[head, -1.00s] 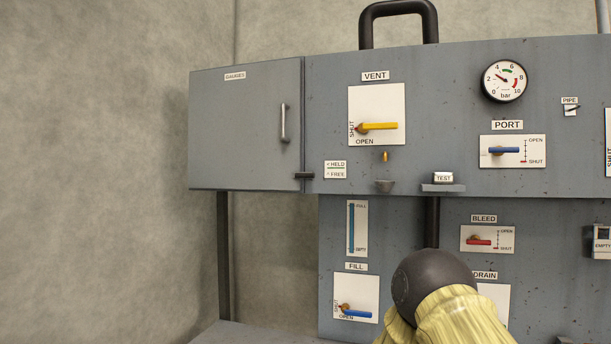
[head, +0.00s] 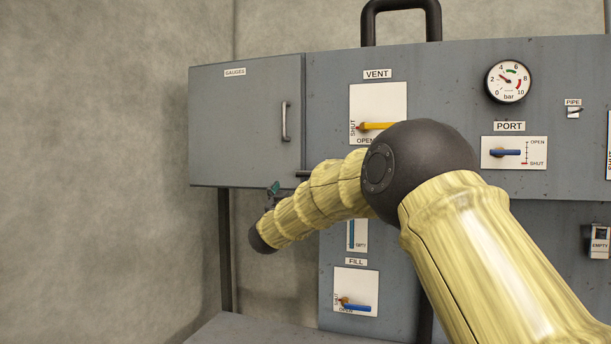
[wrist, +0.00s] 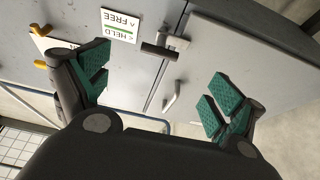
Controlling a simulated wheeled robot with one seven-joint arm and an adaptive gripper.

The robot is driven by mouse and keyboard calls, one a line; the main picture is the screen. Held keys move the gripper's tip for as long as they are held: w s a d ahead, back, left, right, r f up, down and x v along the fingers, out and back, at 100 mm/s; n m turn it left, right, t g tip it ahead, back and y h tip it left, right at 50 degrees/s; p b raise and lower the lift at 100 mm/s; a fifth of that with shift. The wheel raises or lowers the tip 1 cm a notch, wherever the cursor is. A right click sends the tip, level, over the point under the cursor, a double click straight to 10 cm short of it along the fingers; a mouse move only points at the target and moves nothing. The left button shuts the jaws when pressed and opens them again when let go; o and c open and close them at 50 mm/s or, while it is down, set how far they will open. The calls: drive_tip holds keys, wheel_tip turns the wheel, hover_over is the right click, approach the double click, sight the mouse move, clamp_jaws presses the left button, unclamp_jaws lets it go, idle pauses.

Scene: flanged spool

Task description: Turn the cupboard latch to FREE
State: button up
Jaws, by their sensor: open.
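The cupboard latch (wrist: 158,51) is a short dark bar lying across the seam between the cupboard door (wrist: 235,75) and the panel, in line with the HELD marking. In the head view only part of the latch (head: 303,174) shows above my arm. The HELD/FREE label (wrist: 120,25) is beside it in the wrist view; my arm hides it in the head view. My gripper (wrist: 158,88) is open and empty, its teal-padded fingers wide apart. In the picture the latch lies between and above the fingertips, with no contact visible. The head view shows little of the fingers.
The door's bar handle (head: 285,122) stands out close to the latch. The yellow VENT lever (head: 376,126) is to the right. The blue FILL lever (head: 356,307) is below my arm. Open space lies left of and below the cupboard.

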sight(305, 176)
drive_tip(key=p+x, duration=0.5)
drive_tip(key=x, duration=0.5)
drive_tip(key=shift+w+d+r, duration=0.1)
drive_tip(key=shift+w+r, duration=0.1)
drive_tip(key=shift+w, duration=0.15)
drive_tip(key=c, duration=1.1)
